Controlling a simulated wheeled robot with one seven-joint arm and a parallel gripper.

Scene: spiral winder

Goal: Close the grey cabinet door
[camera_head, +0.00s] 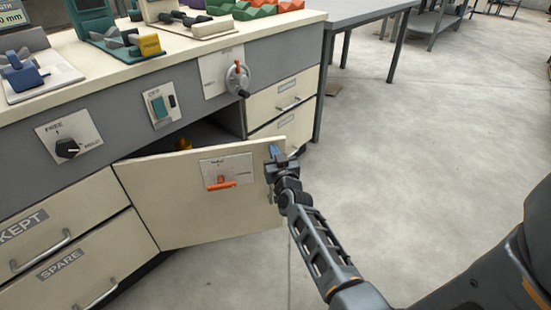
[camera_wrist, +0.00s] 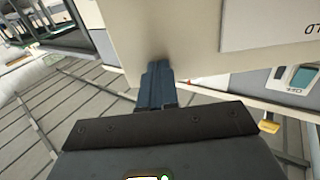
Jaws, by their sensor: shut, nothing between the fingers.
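The cabinet door (camera_head: 190,215) is a cream panel on the grey cabinet (camera_head: 95,145). It stands open, swung out from its left side, with a dark gap above it. A plate with an orange handle (camera_head: 221,185) is on its front face. My gripper (camera_head: 272,153) is at the door's free right edge, near the upper corner. In the wrist view, the shut, empty fingers (camera_wrist: 157,82) point at the door panel (camera_wrist: 190,40), with a shadow at their tips. They look touching or very close; I cannot tell which.
Drawers labelled KEPT and SPARE (camera_head: 62,245) lie left of the door, and cream drawers (camera_head: 285,97) lie to its right. A crank (camera_head: 238,78) and a knob (camera_head: 67,148) stick out of the cabinet front. The concrete floor (camera_head: 430,150) to the right is clear.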

